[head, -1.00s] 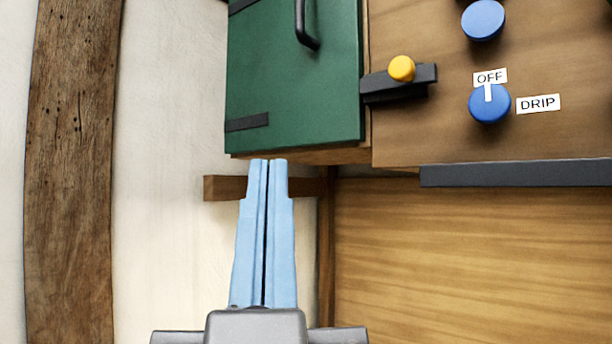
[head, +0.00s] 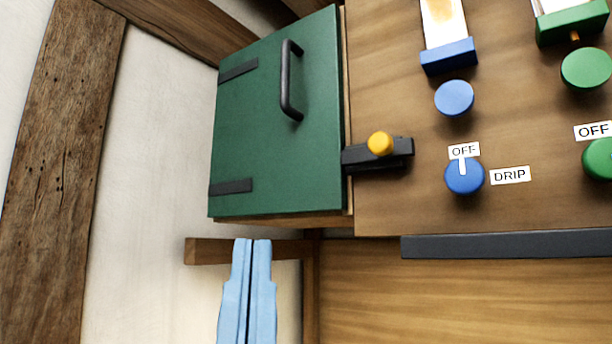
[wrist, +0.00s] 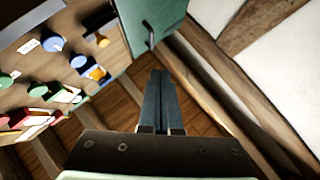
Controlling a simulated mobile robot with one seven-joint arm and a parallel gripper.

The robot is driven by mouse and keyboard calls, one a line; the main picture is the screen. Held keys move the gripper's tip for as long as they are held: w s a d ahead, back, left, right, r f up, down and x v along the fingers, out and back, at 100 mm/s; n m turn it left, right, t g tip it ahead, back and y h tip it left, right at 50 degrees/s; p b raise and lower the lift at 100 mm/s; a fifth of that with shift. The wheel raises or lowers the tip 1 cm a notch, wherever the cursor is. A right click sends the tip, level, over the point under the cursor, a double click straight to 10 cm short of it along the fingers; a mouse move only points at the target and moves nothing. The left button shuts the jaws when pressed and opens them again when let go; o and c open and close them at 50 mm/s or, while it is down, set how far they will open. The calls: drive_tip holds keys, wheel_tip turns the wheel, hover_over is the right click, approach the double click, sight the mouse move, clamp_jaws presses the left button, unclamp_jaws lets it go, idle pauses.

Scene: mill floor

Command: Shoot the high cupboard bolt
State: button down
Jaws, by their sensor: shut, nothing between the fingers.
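The green cupboard door (head: 265,130) with a dark handle (head: 288,80) is closed against its wooden box in the head view. The bolt (head: 378,154), a dark bar with a yellow knob (head: 380,143), sits at the door's right edge on the wooden panel. Whether its tip overlaps the door is hard to tell. My gripper (head: 252,242) is shut and empty, below the door and apart from the bolt. In the wrist view my gripper (wrist: 161,72) points toward the green door (wrist: 150,22), with the yellow knob (wrist: 103,41) to its upper left.
Right of the bolt are a blue dial (head: 465,176) set at OFF, marked DRIP, a blue knob (head: 454,98) and green knobs (head: 586,69). A dark ledge (head: 505,245) runs below the panel. A wooden beam (head: 250,250) lies under the cupboard.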

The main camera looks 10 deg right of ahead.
drive_tip(key=s+d+r+m+g+h+p, duration=0.1)
drive_tip(key=d+r+m+g+h+p, duration=0.1)
drive_tip(key=d+m, duration=0.5)
drive_tip(key=s+d+r+m+g+h+p, duration=0.1)
drive_tip(key=d+m, duration=0.7)
drive_tip(key=m, duration=0.8)
wheel_tip(320, 180, up, 3)
drive_tip(key=s+g+p, duration=0.1)
drive_tip(key=g+p, duration=0.1)
drive_tip(key=g, duration=0.1)
drive_tip(key=shift+s+r+m+h, duration=0.2)
drive_tip(key=shift+s+m+h, duration=0.1)
drive_tip(key=shift+h, duration=0.1)
drive_tip(key=shift+p, duration=0.3)
